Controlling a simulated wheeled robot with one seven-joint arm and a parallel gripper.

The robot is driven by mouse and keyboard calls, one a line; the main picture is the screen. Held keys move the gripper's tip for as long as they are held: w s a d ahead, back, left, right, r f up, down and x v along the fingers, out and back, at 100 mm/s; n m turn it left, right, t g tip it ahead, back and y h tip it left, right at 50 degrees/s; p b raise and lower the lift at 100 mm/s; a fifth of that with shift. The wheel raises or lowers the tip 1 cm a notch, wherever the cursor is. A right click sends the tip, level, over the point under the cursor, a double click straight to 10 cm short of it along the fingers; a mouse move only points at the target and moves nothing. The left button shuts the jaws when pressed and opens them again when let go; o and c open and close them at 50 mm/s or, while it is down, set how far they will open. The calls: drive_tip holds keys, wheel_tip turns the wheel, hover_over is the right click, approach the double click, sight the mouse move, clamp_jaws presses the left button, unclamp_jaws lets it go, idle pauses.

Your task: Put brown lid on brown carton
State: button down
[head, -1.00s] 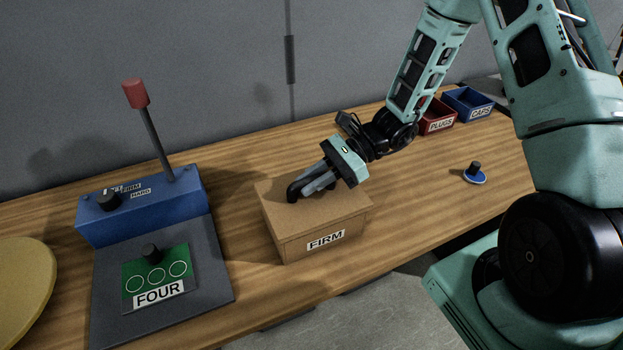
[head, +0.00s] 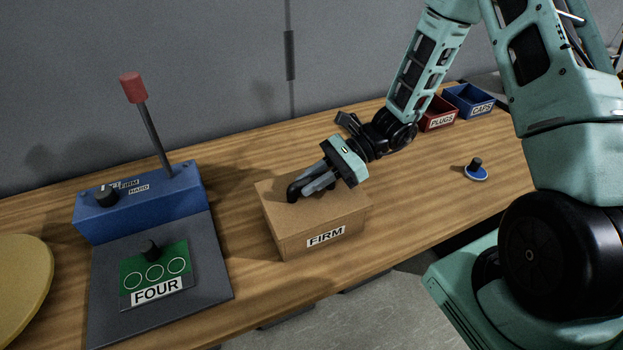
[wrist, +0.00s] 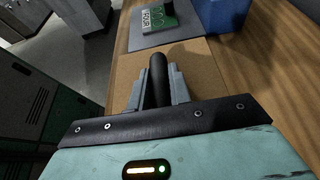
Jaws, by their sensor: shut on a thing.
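In the wrist view, the handle (wrist: 158,78) is between the grey fingers, with the lid (wrist: 203,62) spread out beneath.
A blue press (head: 145,210) with a red-topped lever and a green FOUR card (head: 157,268) stands left. A yellow disc (head: 22,280) is at far left. Red PLUGS (head: 440,115) and blue CAPS (head: 470,101) bins stand back right. A blue knobbed cap (head: 475,172) lies right on clear bench.

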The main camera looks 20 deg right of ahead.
drive_tip(key=shift+f+b, duration=0.3)
drive_tip(key=shift+f, duration=0.2)
idle(0.3)
drive_tip(key=c, duration=1.2)
unclamp_jaws()
drive_tip(key=b+v, duration=0.3)
drive_tip(key=v, duration=1.4)
drive_tip(key=shift+d+b, duration=0.25)
drive_tip(key=shift+b, duration=0.05)
